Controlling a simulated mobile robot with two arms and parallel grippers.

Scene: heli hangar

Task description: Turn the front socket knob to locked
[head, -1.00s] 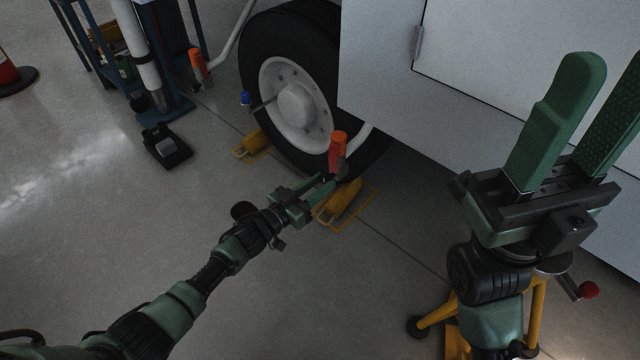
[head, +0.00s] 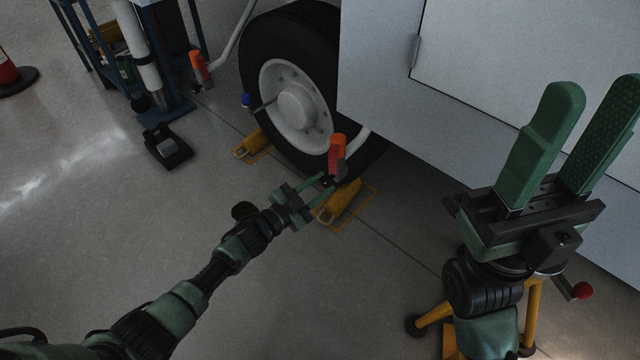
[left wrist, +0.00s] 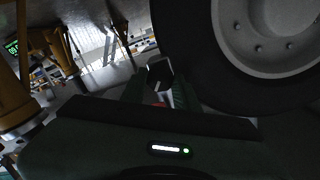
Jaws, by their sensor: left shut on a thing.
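The front socket (head: 337,151) is an orange piece with a dark lower part, in front of the wheel in the head view. My left gripper (head: 328,181) reaches it from the lower left and is shut at its dark lower part, which I take for the knob. The fingers hide most of the knob, and its setting cannot be read. In the left wrist view a dark block (left wrist: 160,72) sits between the fingers with a bit of red below it. My right gripper (head: 575,135) is raised at the right, open and empty.
The wheel (head: 297,92) and the white vehicle body (head: 440,110) stand close behind the socket. Yellow chocks (head: 340,203) lie by the tyre. A second orange piece (head: 198,66) is at the back left.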

